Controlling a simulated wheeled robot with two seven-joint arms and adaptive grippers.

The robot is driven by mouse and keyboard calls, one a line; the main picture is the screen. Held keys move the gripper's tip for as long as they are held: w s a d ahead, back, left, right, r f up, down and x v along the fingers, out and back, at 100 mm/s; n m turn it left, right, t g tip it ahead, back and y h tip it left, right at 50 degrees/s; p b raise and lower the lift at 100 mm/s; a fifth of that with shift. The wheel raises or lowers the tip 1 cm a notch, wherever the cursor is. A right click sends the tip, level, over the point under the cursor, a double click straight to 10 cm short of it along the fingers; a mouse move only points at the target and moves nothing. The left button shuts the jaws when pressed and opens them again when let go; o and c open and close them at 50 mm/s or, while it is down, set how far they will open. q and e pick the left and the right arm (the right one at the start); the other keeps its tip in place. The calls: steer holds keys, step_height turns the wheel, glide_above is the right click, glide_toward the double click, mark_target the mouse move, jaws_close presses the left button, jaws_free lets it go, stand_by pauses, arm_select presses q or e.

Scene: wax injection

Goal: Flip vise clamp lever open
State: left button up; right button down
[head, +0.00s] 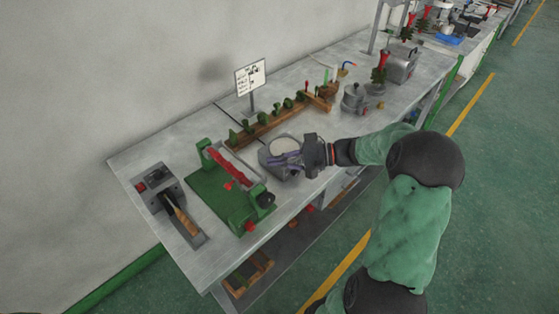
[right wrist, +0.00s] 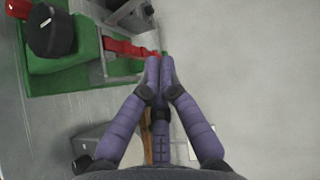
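The green vise (head: 212,192) sits on the bench's front left part. It has a red bar (head: 230,165), a black round knob (head: 265,199) and small red parts. I cannot tell which part is the clamp lever. There the vise's green body (right wrist: 65,62), black knob (right wrist: 50,32) and red bar (right wrist: 125,48) show at upper left. My left gripper is out of view.
The grey pot (head: 266,161) with a pale top is partly hidden by my gripper. A grey device (head: 160,184) with a wooden handle stands left of the vise. A wooden rack with green pieces (head: 268,125) and a sign (head: 250,78) stand behind. The wall closes the back.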

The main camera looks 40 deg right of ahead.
steer(key=x, duration=0.5)
steer(key=shift+b, duration=0.35)
steer(key=a, duration=0.1)
steer(key=a+f, duration=0.1)
steer(key=a, duration=0.1)
steer(key=shift+a+b, duration=0.15)
steer(key=shift+b, duration=0.15)
steer(key=shift+a, duration=0.45)
steer(key=shift+s+a+f+b, duration=0.1)
steer(key=shift+a+f+b, duration=0.05)
steer(key=shift+a+b, duration=0.55)
